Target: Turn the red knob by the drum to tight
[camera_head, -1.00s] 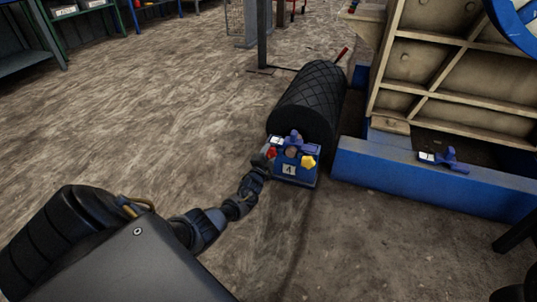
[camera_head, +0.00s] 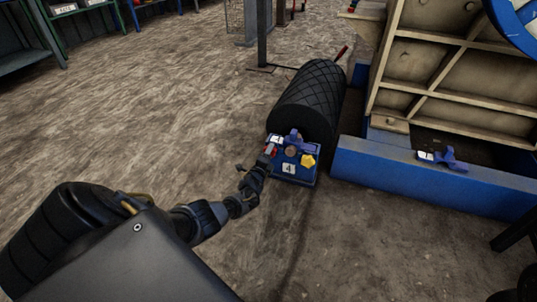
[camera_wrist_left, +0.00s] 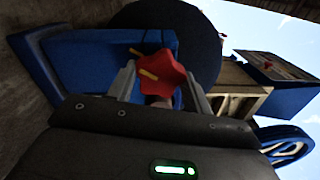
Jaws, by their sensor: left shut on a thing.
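The red knob (camera_wrist_left: 165,72) is a star-shaped knob with a yellow mark on it. It sits on the blue box (camera_head: 290,176) labelled 4, in front of the black ribbed drum (camera_head: 308,98). In the left wrist view it lies between the two fingers of my left gripper (camera_wrist_left: 162,88), which is shut on it. In the head view my left gripper (camera_head: 268,155) reaches the left side of the box and mostly hides the red knob (camera_head: 272,150). My right gripper is not in view.
A yellow knob (camera_head: 308,160) and a blue handle (camera_head: 293,138) are on the same box, close to the red knob. A blue beam (camera_head: 420,180) of the crusher frame runs to the right, with another blue handle (camera_head: 452,160) by it. The floor to the left is clear.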

